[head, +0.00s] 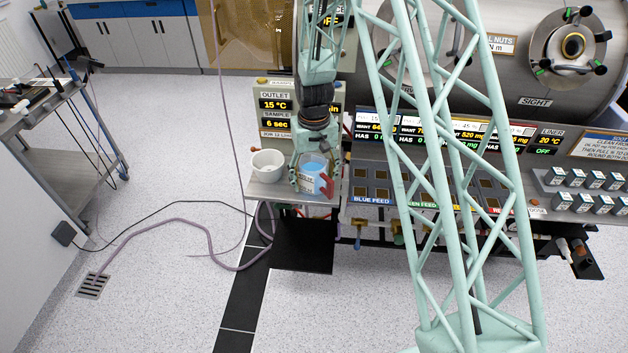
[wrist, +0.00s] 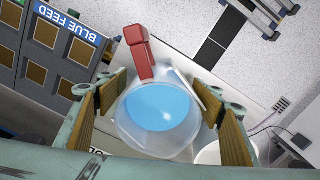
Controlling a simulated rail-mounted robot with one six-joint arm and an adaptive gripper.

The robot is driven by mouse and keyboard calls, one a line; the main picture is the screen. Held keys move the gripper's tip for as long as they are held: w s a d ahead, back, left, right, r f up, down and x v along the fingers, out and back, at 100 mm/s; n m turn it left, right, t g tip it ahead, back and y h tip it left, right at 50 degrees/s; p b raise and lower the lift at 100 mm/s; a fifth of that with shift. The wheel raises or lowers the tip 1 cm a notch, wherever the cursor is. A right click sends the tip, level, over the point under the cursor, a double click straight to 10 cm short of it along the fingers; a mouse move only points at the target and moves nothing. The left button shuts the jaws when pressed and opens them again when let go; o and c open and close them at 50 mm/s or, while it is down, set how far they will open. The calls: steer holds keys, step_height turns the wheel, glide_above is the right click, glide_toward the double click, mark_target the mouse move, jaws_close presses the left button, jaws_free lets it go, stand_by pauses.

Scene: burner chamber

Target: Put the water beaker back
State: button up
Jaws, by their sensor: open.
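The water beaker (head: 310,183) is a clear vessel with blue liquid and a red handle piece. It stands on a small grey shelf (head: 262,191) under the outlet panel. In the wrist view, I look down into the beaker (wrist: 160,112), with its red handle (wrist: 139,50) pointing up in the picture. My gripper (head: 313,172) is over the beaker. Its fingers (wrist: 158,100) are open on either side of it; whether they touch the glass I cannot tell. My gripper hides part of the beaker in the head view.
A white bowl (head: 267,166) stands on the shelf just left of the beaker. The blue feed panel (head: 372,190) lies close to its right. A lilac hose (head: 205,232) and a black cable run over the floor. A trolley (head: 60,150) stands at the far left.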

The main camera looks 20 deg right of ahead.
mark_target(314, 155)
steer(key=shift+r, duration=0.2)
step_height(314, 155, up, 12)
steer(key=shift+p, duration=0.45)
stand_by(0.6)
stand_by(0.7)
